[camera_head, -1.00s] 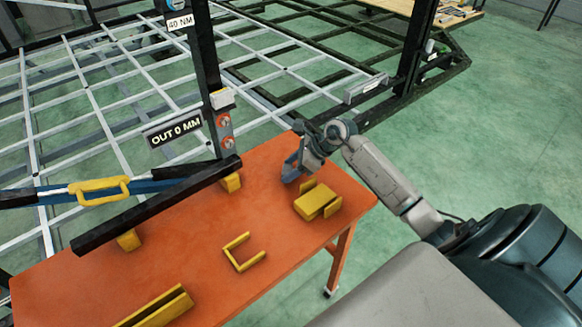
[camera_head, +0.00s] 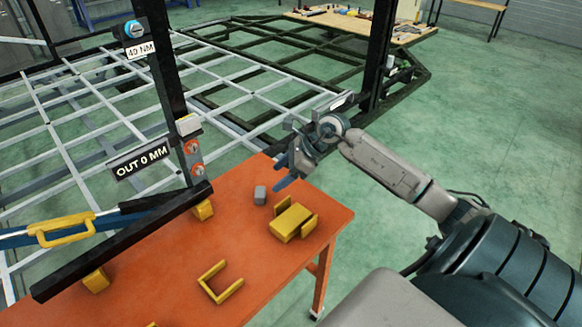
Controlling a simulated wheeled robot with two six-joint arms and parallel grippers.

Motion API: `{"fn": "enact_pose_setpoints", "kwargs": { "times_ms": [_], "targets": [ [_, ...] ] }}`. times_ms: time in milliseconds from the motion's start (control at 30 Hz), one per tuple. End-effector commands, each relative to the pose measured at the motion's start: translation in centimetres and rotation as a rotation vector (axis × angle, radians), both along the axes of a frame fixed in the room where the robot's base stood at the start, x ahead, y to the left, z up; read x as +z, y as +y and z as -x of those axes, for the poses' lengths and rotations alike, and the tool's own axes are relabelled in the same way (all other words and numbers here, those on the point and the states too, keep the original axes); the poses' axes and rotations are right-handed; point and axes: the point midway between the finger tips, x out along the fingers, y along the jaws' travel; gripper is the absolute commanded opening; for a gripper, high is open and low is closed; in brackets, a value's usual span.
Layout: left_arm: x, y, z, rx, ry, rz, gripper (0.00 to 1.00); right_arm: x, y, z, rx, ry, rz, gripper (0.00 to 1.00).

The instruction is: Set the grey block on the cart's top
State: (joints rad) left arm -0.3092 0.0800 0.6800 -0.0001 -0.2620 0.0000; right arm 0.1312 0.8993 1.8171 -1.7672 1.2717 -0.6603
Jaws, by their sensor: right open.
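The small grey block (camera_head: 260,195) stands on the orange top of the cart (camera_head: 185,262), near its far edge and just left of a yellow block-like fixture. My right gripper (camera_head: 281,173) is open, above and to the right of the grey block. A gap shows between its blue fingers and the block, so it looks clear of it. My left gripper is not in view.
A yellow fixture (camera_head: 290,222) and a yellow U-shaped bracket (camera_head: 219,282) sit on the cart. A black bar (camera_head: 125,240) on yellow supports runs along its far left side. A dark post (camera_head: 165,75) with labels rises behind. The front right top is clear.

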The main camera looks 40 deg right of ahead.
Motion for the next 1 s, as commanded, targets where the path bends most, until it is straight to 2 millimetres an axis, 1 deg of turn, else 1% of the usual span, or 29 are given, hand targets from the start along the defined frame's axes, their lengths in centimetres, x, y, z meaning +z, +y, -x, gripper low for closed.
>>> {"fn": "enact_pose_setpoints", "kwargs": {
  "times_ms": [33,200,400,600,1000],
  "targets": [
    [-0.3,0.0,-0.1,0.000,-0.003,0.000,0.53,0.3,-0.5,0.3,0.000,0.001,0.007,0.67],
    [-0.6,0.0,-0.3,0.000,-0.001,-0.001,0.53,1.8,-1.4,1.2,0.001,0.002,0.005,0.67],
    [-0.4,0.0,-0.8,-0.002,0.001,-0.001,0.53,2.7,-2.0,1.7,-0.001,0.002,0.002,0.67],
    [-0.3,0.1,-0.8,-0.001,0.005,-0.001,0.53,3.1,-2.1,1.8,-0.001,0.001,0.000,0.67],
    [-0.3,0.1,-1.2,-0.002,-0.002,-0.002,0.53,3.1,-2.0,1.8,-0.001,0.001,0.000,0.67]
  ]
}}
